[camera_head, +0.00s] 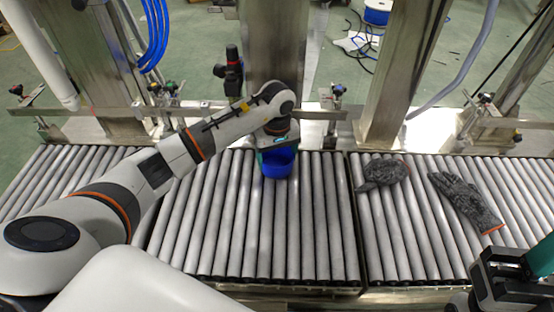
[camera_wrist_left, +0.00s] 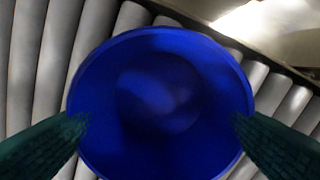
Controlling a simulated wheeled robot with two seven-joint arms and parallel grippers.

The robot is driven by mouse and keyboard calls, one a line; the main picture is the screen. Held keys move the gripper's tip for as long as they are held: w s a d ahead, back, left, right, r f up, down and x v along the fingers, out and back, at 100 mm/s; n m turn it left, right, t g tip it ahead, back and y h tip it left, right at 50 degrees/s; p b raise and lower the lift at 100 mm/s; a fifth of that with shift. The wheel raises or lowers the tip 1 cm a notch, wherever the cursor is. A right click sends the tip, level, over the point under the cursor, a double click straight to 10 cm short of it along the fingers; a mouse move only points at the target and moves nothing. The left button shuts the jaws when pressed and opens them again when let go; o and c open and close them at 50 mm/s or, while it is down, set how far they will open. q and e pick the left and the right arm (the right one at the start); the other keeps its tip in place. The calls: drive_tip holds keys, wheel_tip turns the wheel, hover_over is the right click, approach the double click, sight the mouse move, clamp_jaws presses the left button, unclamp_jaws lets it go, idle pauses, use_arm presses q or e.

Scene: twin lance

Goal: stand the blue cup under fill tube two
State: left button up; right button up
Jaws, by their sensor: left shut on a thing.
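The blue cup (camera_head: 278,163) is upright at the far part of the middle roller section, in front of the central steel column. I cannot tell whether its base touches the rollers. My left gripper (camera_head: 276,147) is shut on it. In the left wrist view the cup (camera_wrist_left: 160,100) is seen from above, its inside dark and empty-looking, with a green fingertip against each side. My right gripper (camera_head: 500,285) is at the lower right corner, partly cut off, its fingers unclear. I cannot tell which tube is fill tube two; my left arm hides part of the area behind the cup.
Grey rollers (camera_head: 225,225) run across the view, mostly clear in the middle. Two dark grey gloves (camera_head: 381,172) (camera_head: 467,201) lie on the right section. A white pipe (camera_head: 42,50) and blue hoses (camera_head: 155,35) hang at left. Steel columns (camera_head: 405,70) and rail fittings stand behind.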

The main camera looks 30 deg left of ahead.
use_arm(q)
drive_tip(key=shift+f, duration=0.1)
drive_tip(key=shift+f, duration=0.1)
drive_tip(key=o, duration=0.9)
drive_tip(key=shift+o, duration=0.2)
